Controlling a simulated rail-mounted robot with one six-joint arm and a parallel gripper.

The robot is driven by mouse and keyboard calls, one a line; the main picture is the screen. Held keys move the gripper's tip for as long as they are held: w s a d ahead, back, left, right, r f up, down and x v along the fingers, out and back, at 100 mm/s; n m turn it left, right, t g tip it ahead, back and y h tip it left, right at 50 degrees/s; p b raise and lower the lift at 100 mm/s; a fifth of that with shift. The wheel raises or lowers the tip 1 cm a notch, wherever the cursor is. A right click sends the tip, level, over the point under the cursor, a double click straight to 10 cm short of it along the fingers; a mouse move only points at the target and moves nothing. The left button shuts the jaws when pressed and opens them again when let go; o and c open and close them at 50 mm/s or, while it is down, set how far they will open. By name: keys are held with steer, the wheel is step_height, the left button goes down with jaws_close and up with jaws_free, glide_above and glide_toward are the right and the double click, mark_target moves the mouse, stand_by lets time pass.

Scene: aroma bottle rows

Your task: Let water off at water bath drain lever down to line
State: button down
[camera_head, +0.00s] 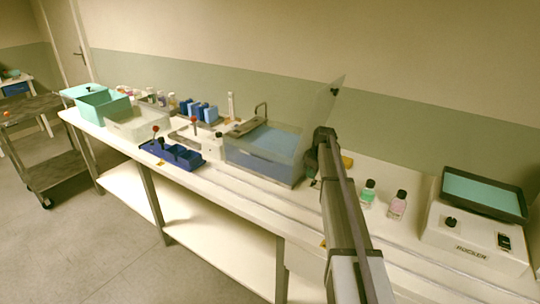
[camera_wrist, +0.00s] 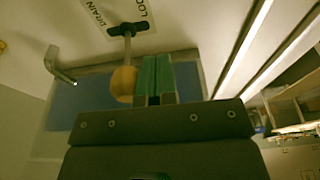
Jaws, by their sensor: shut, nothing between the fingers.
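The water bath (camera_head: 262,158) stands on the bench in the head view, a clear box of blue water with its clear lid (camera_head: 322,108) raised. In the wrist view the drain lever shows as a yellow-orange knob (camera_wrist: 123,84) on a thin stem running to a dark pivot bar (camera_wrist: 128,31). A plate with the lettering DRAIN (camera_wrist: 97,14) lies beside the pivot. My gripper (camera_wrist: 155,64) is shut and empty, its green fingers right beside the knob; touching or apart, I cannot tell. I cannot make out the level line.
A bent metal spout (camera_wrist: 59,66) is at left in the wrist view.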

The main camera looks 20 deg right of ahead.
steer(key=shift+s+a, duration=0.4)
steer(key=shift+a, duration=0.1)
stand_by(4.3)
steer(key=shift+s+a, duration=0.8)
steer(key=shift+a, duration=0.15)
steer(key=shift+w+d, duration=0.1)
step_height(320, 180, up, 8)
steer(key=p, duration=0.8)
